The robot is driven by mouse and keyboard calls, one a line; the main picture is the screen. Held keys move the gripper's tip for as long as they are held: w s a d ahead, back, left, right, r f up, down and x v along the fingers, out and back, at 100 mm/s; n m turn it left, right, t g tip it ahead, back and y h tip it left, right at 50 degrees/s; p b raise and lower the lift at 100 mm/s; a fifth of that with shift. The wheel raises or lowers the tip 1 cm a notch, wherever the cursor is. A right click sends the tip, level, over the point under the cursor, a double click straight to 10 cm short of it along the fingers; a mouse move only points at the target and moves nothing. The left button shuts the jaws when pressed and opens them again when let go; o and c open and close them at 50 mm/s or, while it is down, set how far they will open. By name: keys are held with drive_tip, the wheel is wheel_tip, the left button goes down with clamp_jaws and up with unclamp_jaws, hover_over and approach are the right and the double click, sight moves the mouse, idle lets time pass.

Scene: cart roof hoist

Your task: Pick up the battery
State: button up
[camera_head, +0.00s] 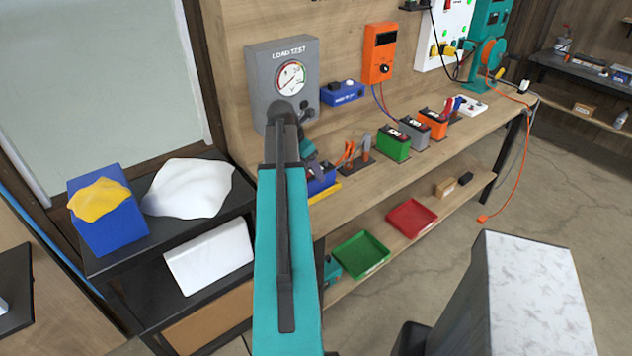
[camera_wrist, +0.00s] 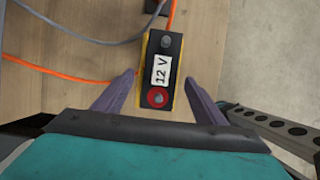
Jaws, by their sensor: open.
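The battery (camera_wrist: 171,55) has a black top with a white "12 V" label, a grey terminal and a red terminal. It lies between the two purple-grey fingers of my gripper (camera_wrist: 160,75) in the wrist view. The fingers are open, one on each side, with a visible gap to the battery. In the head view, a blue battery (camera_head: 318,186) on a yellow base shows under my gripper, partly hidden by my arm. Whether the fingers reach down beside its sides cannot be told.
On the bench stand a green battery (camera_head: 393,143), a grey battery (camera_head: 414,131) and an orange battery (camera_head: 433,122). Clamps (camera_head: 357,152) stand beside the blue battery. A load tester (camera_head: 283,80) hangs on the wall behind. An orange cable (camera_wrist: 65,72) crosses the wood left of the battery.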

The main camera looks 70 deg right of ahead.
drive_tip(key=shift+d+p+x, duration=0.2)
drive_tip(key=shift+p+x, duration=0.7)
drive_tip(key=shift+x, duration=0.5)
drive_tip(key=shift+p+x, duration=0.35)
drive_tip(key=shift+x, duration=0.75)
clamp_jaws()
drive_tip(key=shift+r, duration=0.1)
